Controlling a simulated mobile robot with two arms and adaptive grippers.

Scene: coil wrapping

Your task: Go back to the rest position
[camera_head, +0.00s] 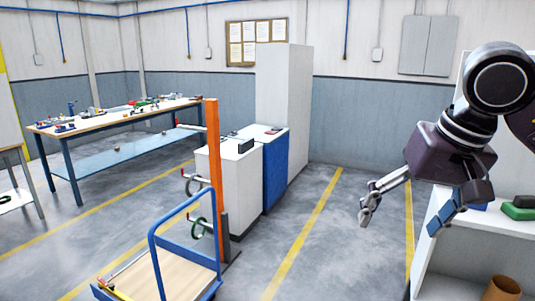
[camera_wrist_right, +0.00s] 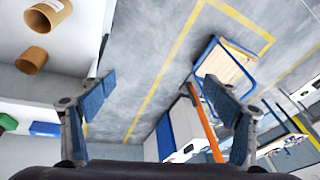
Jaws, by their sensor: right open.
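My right gripper (camera_head: 402,214) shows at the right of the head view, with its arm coming in from the upper right. Its two fingers are spread wide with nothing between them. It hangs in the air in front of a white shelf unit. The right wrist view shows the same gripper (camera_wrist_right: 155,105) with blue finger pads far apart and only floor and furniture beyond. My left gripper is in neither view.
The white shelf (camera_head: 459,258) at right holds a brown cardboard tube (camera_head: 503,289) and a green item (camera_head: 518,210). A blue cart (camera_head: 186,235) and orange post (camera_head: 213,150) stand left of centre. A workbench (camera_head: 160,113) is at the back left. Marked floor (camera_head: 325,215) between is clear.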

